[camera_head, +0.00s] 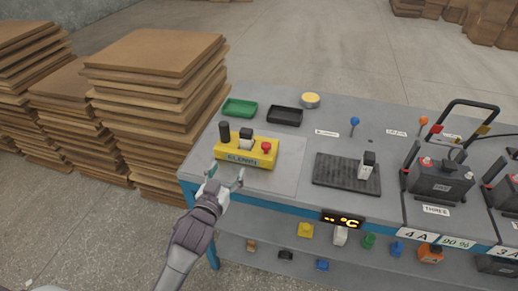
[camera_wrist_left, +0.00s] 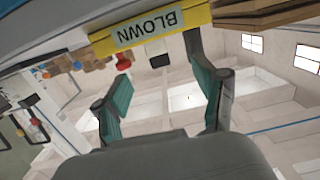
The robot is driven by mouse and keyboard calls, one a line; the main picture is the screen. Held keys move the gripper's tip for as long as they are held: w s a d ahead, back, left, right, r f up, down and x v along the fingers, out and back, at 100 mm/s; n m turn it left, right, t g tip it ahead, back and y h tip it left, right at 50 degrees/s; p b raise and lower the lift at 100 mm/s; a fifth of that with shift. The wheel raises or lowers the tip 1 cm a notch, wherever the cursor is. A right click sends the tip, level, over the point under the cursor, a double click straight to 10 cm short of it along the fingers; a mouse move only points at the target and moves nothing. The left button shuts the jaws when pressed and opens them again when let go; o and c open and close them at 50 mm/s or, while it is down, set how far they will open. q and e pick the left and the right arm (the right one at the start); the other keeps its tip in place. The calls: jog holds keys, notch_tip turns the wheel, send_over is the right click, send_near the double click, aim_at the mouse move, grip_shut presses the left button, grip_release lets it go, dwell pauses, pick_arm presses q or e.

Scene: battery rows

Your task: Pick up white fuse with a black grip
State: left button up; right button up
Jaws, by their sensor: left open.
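A white fuse with a black grip (camera_head: 246,139) stands upright in a yellow block labelled BLOWN (camera_head: 232,155), between a black cylinder and a red knob. Another white piece with a black top (camera_head: 367,166) stands upright on the black ribbed mat (camera_head: 334,171). My left gripper (camera_head: 226,179) is open and empty at the table's front left edge, in front of the yellow block. In the left wrist view its teal fingers (camera_wrist_left: 162,97) are spread with nothing between them, and the yellow block (camera_wrist_left: 203,17) shows beyond them. My right gripper is not in view.
A dark device labelled THREE (camera_head: 438,186) stands right. Cardboard stacks (camera_head: 152,110) stand left of the table. A lower shelf (camera_head: 320,258) holds small coloured parts.

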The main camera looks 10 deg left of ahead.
aim_at(245, 134)
pick_arm(q)
jog(key=r, duration=0.1)
jog(key=w+r+t, duration=0.1)
jog(key=shift+w+d+r, duration=0.3)
jog(key=w, duration=0.7)
jog(key=shift+w+d, duration=0.1)
jog(key=shift+d, duration=0.05)
jog(key=shift+w+d+r+p, duration=0.15)
jog(key=shift+w+p, duration=0.15)
jog(key=shift+w, duration=0.6)
jog(key=w, duration=0.4)
jog(key=shift+w+d, duration=0.1)
jog(key=shift+w, duration=0.05)
jog(key=c, duration=1.3)
jog(key=shift+o, duration=0.2)
